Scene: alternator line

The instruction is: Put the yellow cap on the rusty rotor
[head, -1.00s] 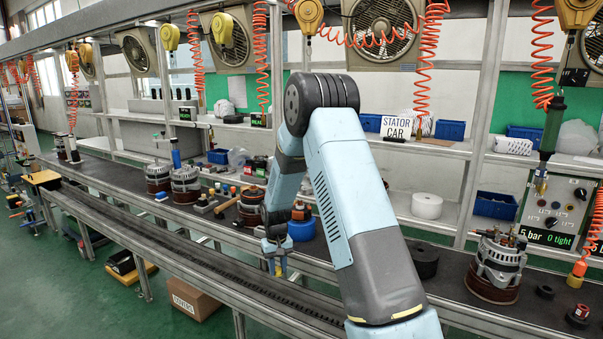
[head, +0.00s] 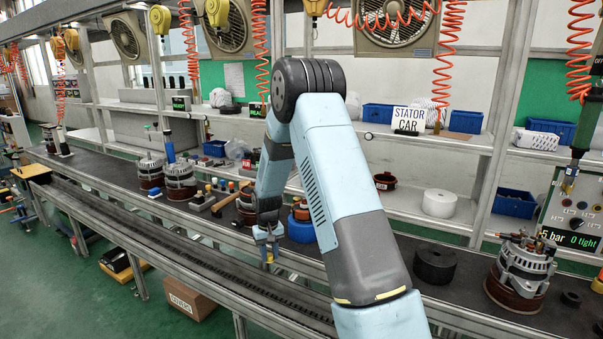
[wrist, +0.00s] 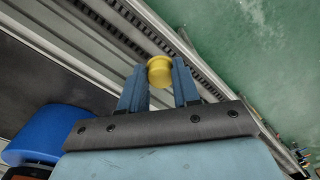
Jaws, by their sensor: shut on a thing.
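My gripper (head: 267,250) is shut on the yellow cap (wrist: 159,71), which sits between the two blue fingertips in the wrist view. In the head view the yellow cap (head: 268,257) shows small at the fingertips, above the rail at the bench's front edge. I cannot make out a rotor that is clearly rusty. A brown, rust-coloured part (head: 246,203) stands on the bench just behind my arm, partly hidden by it; I cannot tell if it is the rotor.
A black roll (head: 434,265) and an alternator (head: 521,270) are farther right. More alternators (head: 180,180) stand at left. Orange coiled hoses hang above.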

